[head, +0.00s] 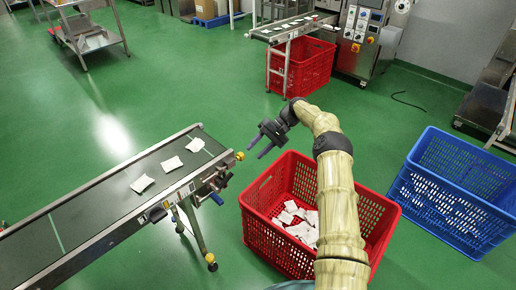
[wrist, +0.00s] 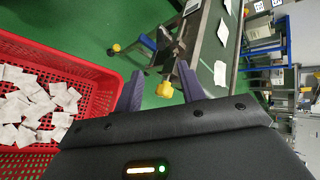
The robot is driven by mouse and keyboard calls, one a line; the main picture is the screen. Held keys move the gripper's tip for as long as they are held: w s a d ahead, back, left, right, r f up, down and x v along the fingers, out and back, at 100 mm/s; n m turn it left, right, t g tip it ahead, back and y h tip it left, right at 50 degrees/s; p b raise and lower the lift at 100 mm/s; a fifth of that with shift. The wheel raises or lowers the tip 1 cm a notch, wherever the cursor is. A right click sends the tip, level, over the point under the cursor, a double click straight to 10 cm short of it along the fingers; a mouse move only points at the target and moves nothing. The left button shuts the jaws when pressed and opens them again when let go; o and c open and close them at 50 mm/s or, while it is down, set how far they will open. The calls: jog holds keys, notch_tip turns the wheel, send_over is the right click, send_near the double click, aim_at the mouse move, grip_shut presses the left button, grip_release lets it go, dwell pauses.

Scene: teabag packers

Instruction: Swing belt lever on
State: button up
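The belt conveyor (head: 100,204) stands at the left with several white teabags on its dark belt. A blue-handled lever (head: 216,198) sticks out from the side of its frame near the end; what looks like the same blue handle shows in the wrist view (wrist: 148,42). My gripper (head: 256,150) is open and empty, in the air to the right of the conveyor's end and apart from the lever. In the wrist view its two dark fingers (wrist: 160,70) stand apart, with a yellow knob (wrist: 164,90) of the conveyor seen between them.
A red crate (head: 262,232) holding teabags stands under my arm, right of the conveyor. A blue crate (head: 428,205) stands further right. A second conveyor (head: 292,27) with a red crate and a machine (head: 364,40) are at the back. Green floor lies open behind the near conveyor.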

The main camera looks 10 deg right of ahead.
jog(key=shift+a, duration=0.1)
jog(key=c, duration=0.5)
jog(key=shift+a+r, duration=0.25)
jog(key=c, duration=0.3)
jog(key=s+a+r+h, duration=0.2)
jog(key=a, duration=0.1)
jog(key=s+a+r+n+h, duration=0.1)
jog(key=a, duration=0.1)
jog(key=shift+s+r, duration=0.15)
grip_shut()
jog(key=s+d+r+t+h, duration=0.2)
jog(key=s, duration=0.8)
jog(key=s+d+r+t+h, duration=0.1)
jog(key=s+d+r+h, duration=0.1)
jog(key=s, duration=0.8)
jog(key=s+d+r+t+h, duration=0.2)
jog(key=s+r+h, duration=0.1)
jog(key=s, duration=0.7)
jog(key=shift+t, duration=0.3)
jog(key=shift+f, duration=0.1)
